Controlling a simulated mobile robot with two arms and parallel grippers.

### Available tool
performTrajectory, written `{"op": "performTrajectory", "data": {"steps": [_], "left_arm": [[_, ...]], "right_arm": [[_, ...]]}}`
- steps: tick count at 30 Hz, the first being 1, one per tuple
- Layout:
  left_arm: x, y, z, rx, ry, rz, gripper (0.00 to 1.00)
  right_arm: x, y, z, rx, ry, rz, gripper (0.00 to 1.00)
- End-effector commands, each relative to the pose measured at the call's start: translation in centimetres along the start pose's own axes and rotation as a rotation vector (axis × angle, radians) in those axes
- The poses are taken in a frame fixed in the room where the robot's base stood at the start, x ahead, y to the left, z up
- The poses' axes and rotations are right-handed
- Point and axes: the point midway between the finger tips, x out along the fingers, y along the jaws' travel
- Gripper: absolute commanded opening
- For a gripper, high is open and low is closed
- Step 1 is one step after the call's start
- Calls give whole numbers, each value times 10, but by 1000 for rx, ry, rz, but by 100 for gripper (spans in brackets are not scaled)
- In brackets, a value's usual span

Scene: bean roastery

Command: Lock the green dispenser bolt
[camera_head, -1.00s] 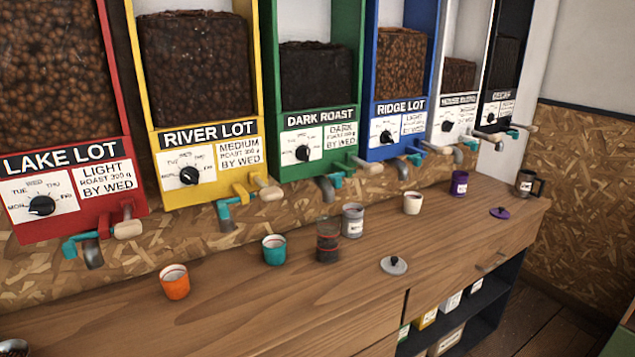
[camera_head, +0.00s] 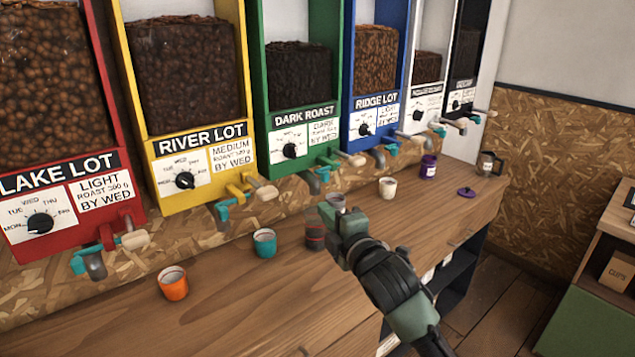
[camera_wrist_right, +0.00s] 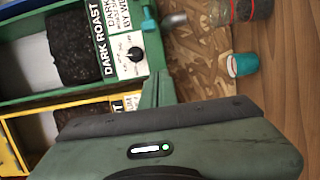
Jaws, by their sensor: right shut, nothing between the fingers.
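The green dispenser (camera_head: 257,95), labelled DARK ROAST, stands in the middle of the row. Below its panel are a teal bolt piece (camera_head: 321,172), a grey spout and a wooden-ended handle (camera_head: 351,159). The green dispenser also shows sideways in the wrist view (camera_wrist_right: 157,62), with its teal piece (camera_wrist_right: 149,23) near the top. I cannot tell the bolt's exact position. My right gripper (camera_head: 342,222) is shut and empty, over the counter, below and right of the bolt and apart from it. My left gripper is not in view.
On the wooden counter (camera_head: 245,300) are an orange cup (camera_head: 173,283), a teal cup (camera_head: 264,243), a dark clear canister (camera_head: 315,238) close beside my right gripper, and a white cup (camera_head: 388,187). Yellow (camera_head: 201,128) and blue (camera_head: 360,143) dispensers flank the green one.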

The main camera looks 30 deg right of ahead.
Motion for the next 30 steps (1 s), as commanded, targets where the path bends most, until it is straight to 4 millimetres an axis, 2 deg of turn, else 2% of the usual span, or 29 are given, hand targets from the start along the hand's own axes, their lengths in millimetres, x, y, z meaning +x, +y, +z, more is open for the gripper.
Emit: {"op": "performTrajectory", "data": {"steps": [3, 12, 16, 20, 30], "left_arm": [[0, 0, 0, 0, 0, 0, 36], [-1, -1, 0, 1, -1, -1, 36], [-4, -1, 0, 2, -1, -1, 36], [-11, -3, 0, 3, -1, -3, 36], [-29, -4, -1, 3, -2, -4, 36]], "right_arm": [[0, 11, 1, -22, 1, 23, 0], [1, 10, 1, -21, 1, 22, 0], [9, 11, 1, -19, 0, 21, 0], [30, 13, 1, -17, -1, 22, 0], [97, 14, 1, -17, 0, 19, 0]]}}
